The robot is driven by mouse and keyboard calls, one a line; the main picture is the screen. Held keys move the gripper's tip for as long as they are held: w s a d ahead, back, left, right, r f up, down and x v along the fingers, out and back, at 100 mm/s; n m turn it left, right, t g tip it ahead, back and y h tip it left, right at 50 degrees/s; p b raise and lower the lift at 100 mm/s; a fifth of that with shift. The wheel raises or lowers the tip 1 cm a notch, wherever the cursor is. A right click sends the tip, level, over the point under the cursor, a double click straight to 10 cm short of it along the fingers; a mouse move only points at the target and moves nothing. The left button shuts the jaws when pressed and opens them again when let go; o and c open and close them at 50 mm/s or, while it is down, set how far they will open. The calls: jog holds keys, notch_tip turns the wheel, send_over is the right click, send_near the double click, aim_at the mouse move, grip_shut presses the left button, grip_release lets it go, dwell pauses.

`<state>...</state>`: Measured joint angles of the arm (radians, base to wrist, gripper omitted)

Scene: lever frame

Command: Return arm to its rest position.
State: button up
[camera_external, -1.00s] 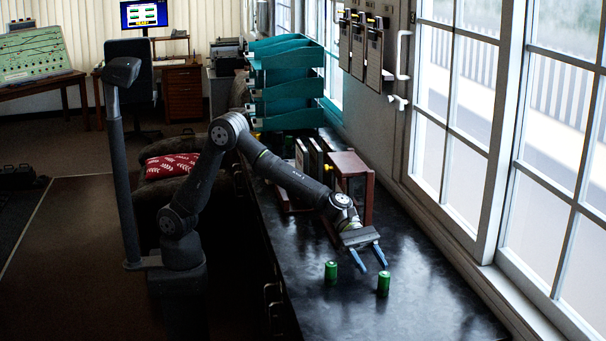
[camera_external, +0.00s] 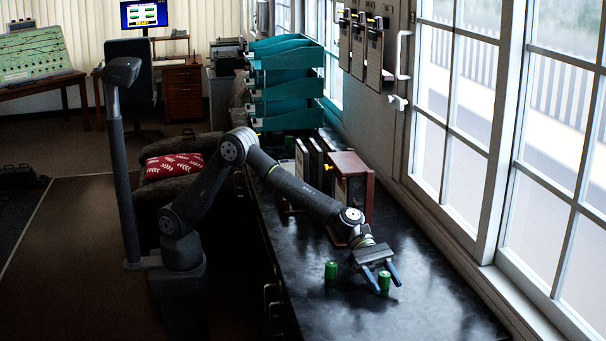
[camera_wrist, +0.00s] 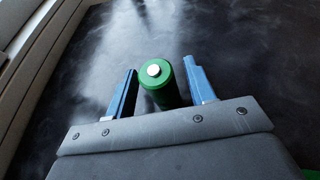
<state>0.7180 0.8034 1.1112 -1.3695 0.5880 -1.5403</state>
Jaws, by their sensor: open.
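My gripper (camera_external: 383,280) is open, low over the dark counter, with its blue fingers pointing down toward the front. A green can (camera_external: 384,282) stands upright between or just behind the fingertips. In the wrist view the same green can (camera_wrist: 160,84), with a white top centre, stands between the two open fingers (camera_wrist: 158,95), with a gap to each. A second green can (camera_external: 331,273) stands upright to the left of my gripper. At the wrist view's lower right corner a bit of green (camera_wrist: 311,174) shows.
The dark counter (camera_external: 420,310) is clear in front and to the right. A brown wooden box (camera_external: 350,170) stands behind my wrist, near my forearm. Teal trays (camera_external: 285,85) stand farther back. A window wall (camera_external: 485,130) with a sill bounds the right side.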

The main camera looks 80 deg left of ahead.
aim_at(382, 274)
jog(key=r, duration=0.2)
jog(key=s+r, duration=0.1)
jog(key=shift+d+r, duration=0.1)
jog(key=shift+r, duration=0.25)
jog(key=s+d+r, duration=0.2)
jog(key=s+r, duration=0.5)
jog(key=s, duration=0.4)
notch_tip(382, 274, up, 17)
jog(key=w+a+n+t, duration=0.2)
jog(key=w+a, duration=0.7)
jog(key=a, duration=0.1)
jog(key=shift+w+a+r+y, duration=0.25)
jog(key=shift+w+r+y, duration=0.05)
jog(key=shift+w+r, duration=0.15)
